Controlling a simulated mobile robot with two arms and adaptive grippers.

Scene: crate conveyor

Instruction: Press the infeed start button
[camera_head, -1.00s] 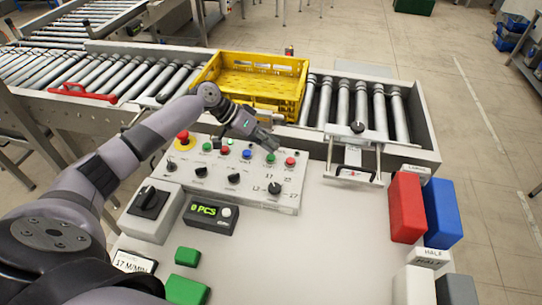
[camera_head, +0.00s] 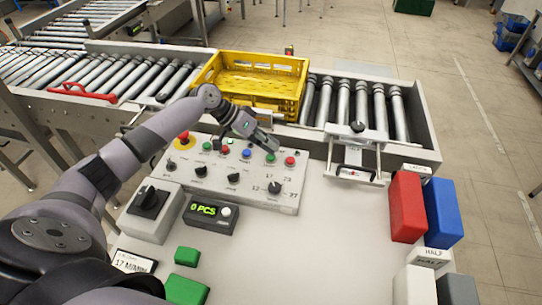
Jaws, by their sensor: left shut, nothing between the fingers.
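A light grey control panel (camera_head: 215,183) stands on the bench, with a row of small buttons along its far side. A green button (camera_head: 207,146) and a red button (camera_head: 225,149) sit at the left of the row, a blue button (camera_head: 246,154) in the middle, and a green button (camera_head: 270,158) and a red button (camera_head: 290,160) at the right. Their labels are too small to read. My left gripper (camera_head: 272,146) is shut and empty, with its tips just above the right green button. I cannot tell whether they touch it. My right gripper is not in view.
A red emergency stop (camera_head: 184,138) and several black knobs share the panel. A yellow crate (camera_head: 284,104) sits on the roller conveyor (camera_head: 343,102) behind. A counter display (camera_head: 207,211) is in front. Red and blue blocks (camera_head: 443,212) stand at the right; the bench middle is clear.

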